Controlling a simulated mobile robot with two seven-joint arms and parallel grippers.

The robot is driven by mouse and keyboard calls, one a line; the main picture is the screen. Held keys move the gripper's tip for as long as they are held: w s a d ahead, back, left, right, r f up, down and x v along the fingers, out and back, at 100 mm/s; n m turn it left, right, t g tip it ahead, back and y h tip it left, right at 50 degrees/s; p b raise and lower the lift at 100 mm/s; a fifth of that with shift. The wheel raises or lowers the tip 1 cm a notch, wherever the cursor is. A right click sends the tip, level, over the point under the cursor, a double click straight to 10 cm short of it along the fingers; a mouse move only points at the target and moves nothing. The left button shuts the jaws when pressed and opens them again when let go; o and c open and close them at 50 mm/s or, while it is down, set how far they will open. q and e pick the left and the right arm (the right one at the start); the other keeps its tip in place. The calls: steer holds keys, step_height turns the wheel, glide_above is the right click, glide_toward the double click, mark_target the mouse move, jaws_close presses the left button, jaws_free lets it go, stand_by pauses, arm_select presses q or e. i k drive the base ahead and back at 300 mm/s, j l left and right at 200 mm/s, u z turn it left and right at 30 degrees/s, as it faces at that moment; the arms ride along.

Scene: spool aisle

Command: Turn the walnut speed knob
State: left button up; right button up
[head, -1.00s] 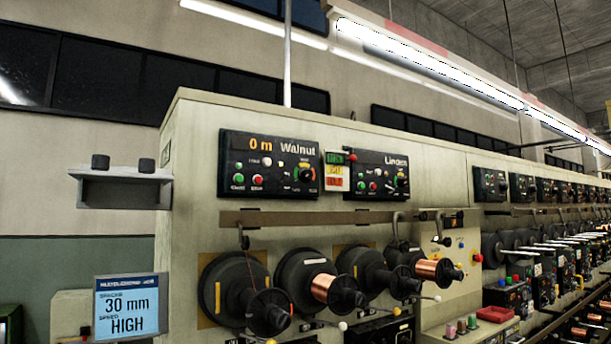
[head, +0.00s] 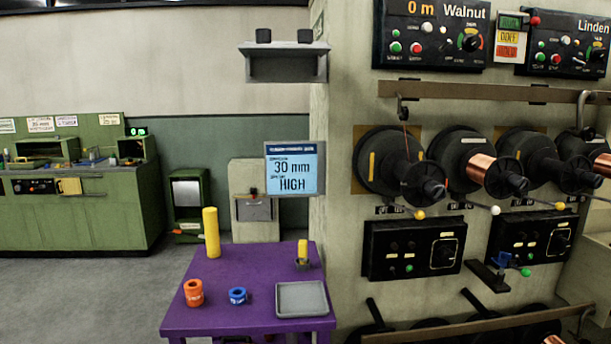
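The black Walnut control panel (head: 432,48) is at the top right of the head view, reading "0 m" beside the name Walnut. A dark round knob (head: 470,42) with a coloured arc around it sits at the panel's right side; its label is too small to read. A blue display (head: 292,168) below and left of the panel reads 30 mm and speed HIGH. Neither of my grippers is in view.
A similar Linden panel (head: 566,46) is at the right. Black spools (head: 388,160) stick out below a long rail (head: 480,93). A purple table (head: 225,318) holds an orange roll, a blue roll, yellow cylinders and a grey tray. Grey floor (head: 80,290) at the left is clear.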

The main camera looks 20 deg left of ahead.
mark_target(471, 43)
steer(key=i+l, duration=0.3)
steer(key=l, duration=0.2)
steer(key=i+l, duration=0.3)
steer(key=l, duration=0.2)
steer(key=i+l+z, duration=0.1)
steer(key=i+l, duration=0.2)
steer(key=l, duration=0.2)
